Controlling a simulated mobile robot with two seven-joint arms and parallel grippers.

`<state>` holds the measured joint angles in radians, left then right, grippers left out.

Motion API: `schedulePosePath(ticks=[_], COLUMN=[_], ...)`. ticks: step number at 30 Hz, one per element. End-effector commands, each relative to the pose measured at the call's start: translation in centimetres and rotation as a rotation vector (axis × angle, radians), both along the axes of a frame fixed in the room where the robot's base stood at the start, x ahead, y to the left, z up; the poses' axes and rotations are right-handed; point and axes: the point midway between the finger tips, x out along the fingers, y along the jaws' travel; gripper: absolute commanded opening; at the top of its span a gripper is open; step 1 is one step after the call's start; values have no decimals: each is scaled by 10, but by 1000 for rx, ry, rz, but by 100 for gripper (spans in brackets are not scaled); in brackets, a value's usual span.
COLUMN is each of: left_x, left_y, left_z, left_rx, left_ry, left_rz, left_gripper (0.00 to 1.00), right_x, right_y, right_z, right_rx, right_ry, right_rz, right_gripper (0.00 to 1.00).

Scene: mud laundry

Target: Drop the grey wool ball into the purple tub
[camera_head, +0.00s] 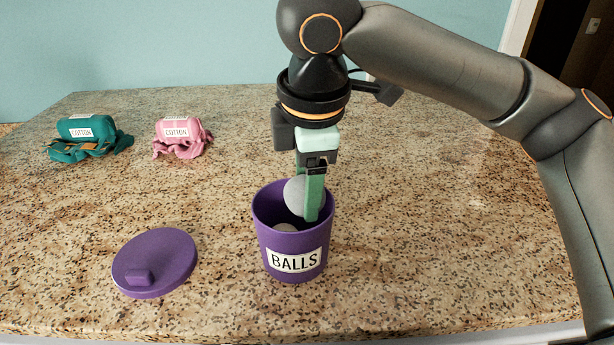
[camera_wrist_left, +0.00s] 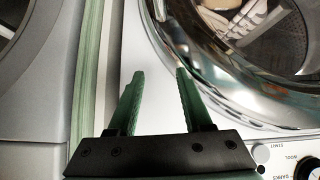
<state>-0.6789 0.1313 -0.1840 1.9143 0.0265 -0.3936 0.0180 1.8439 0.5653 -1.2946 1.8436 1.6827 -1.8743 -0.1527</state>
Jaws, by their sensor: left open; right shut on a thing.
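The purple tub (camera_head: 292,245), labelled BALLS, stands upright and uncovered on the speckled counter in the head view. My right gripper (camera_head: 308,200) points down into its mouth and is shut on the grey wool ball (camera_head: 294,195). The ball is at the rim level, partly inside the opening and partly hidden by a green finger. My left gripper (camera_wrist_left: 155,85) is open and empty in the left wrist view, in front of a white machine, and is not in the head view.
The purple lid (camera_head: 155,262) lies flat on the counter left of the tub. A teal bundle (camera_head: 85,135) and a pink bundle (camera_head: 180,137), both labelled COTTON, lie at the back left. A round glass door (camera_wrist_left: 245,60) is close to my left gripper. The counter right of the tub is clear.

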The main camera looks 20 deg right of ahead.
Motion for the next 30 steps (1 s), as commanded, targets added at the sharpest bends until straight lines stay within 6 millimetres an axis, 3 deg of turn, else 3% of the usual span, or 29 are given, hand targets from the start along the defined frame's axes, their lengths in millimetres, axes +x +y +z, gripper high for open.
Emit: schedulePosePath(ticks=[2, 3, 11, 23, 30], left_x=[0, 0, 0, 0, 0], left_y=[0, 0, 0, 0, 0], left_z=[0, 0, 0, 0, -2], left_rx=[0, 0, 0, 0, 0], left_ry=[-1, -1, -1, 0, 0], left_rz=[0, 0, 0, 0, 0], left_gripper=[50, 50, 50, 50, 50], right_x=[0, 0, 0, -1, -10], right_y=[0, 0, 0, 0, 2], right_z=[0, 0, 0, 5, 46], right_rx=[0, 0, 0, -1, 1], right_ry=[0, 0, 0, -1, -4], right_rz=[0, 0, 0, 0, 0], right_gripper=[12, 68, 97, 100, 100])
